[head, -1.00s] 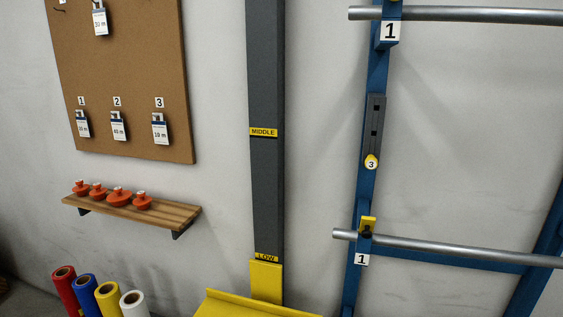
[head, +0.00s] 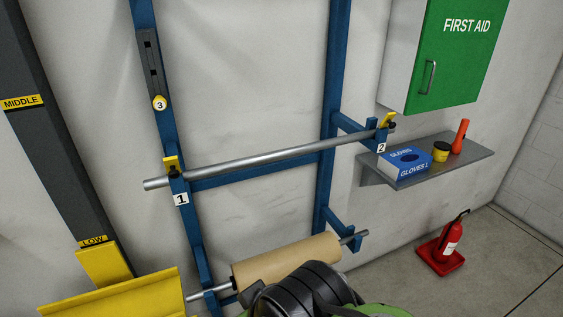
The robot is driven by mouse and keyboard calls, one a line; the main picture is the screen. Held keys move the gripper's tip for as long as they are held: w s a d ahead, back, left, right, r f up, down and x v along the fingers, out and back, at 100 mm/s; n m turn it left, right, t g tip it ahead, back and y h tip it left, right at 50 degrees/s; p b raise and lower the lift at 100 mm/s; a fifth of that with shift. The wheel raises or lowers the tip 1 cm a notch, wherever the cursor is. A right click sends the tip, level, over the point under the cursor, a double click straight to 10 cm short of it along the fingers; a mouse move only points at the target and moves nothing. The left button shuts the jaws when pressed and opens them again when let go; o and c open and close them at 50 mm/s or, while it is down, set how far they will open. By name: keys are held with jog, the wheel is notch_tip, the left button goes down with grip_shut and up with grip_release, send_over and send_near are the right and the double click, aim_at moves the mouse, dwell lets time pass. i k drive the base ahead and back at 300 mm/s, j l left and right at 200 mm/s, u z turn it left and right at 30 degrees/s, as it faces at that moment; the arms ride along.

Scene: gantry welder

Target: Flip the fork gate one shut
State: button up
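Fork gate one is the small yellow flap (head: 170,163) at the left fork of the blue rack, above the white label 1 (head: 181,199). It stands up above the fork, with a dark pivot below it. The steel bar (head: 250,160) lies across the left and right forks. A second yellow gate (head: 388,120) stands tilted up at the fork labelled 2 (head: 381,148). Part of my dark and green arm shows at the bottom centre, below the bar. My gripper is not in view.
A brown paper roll (head: 286,262) hangs on a lower bar. A yellow tray (head: 115,295) sits at bottom left beside the grey column (head: 45,150). A shelf (head: 440,165) with a glove box is at right, above a red extinguisher (head: 446,243).

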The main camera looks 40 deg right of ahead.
aim_at(171, 164)
jog(key=j+u, duration=0.35)
jog(key=k+j+u, duration=0.1)
jog(key=u, duration=0.25)
jog(key=j+u, duration=0.35)
